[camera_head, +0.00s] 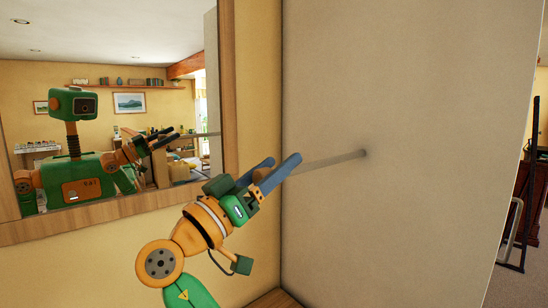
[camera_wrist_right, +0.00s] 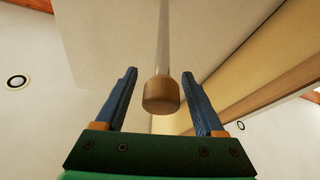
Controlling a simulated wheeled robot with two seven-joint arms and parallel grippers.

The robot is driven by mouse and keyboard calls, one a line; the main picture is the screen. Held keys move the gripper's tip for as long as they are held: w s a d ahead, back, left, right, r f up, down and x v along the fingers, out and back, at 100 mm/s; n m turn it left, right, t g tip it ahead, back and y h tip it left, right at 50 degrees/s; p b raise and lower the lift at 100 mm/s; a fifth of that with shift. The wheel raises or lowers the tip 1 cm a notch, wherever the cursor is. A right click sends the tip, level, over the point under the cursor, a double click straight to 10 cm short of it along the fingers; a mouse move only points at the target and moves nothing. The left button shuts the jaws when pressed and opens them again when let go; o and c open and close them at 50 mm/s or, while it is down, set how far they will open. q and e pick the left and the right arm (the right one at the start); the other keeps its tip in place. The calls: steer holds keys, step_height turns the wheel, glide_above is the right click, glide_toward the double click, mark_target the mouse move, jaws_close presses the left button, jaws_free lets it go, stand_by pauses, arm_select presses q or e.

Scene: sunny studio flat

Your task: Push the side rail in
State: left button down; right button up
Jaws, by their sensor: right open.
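The side rail (camera_head: 335,160) is a thin grey rod sticking straight out of the pale panel on the right. In the right wrist view, the rod (camera_wrist_right: 164,38) ends in a round wooden knob (camera_wrist_right: 161,95). My right gripper (camera_head: 283,163) is at the rail's free end, its two blue fingers open. In the wrist view, the knob lies between the open fingers (camera_wrist_right: 160,75), with a visible gap on each side. My left gripper is not directly in view.
A wood-framed mirror (camera_head: 115,216) on the yellow wall at left reflects my body and the room. The pale panel (camera_head: 420,220) fills the middle right. Dark furniture (camera_head: 532,200) shows beyond its right edge.

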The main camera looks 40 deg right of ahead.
steer(key=shift+f, duration=0.1)
steer(key=shift+c, duration=0.7)
steer(key=shift+a, duration=0.1)
jaws_close()
stand_by(0.5)
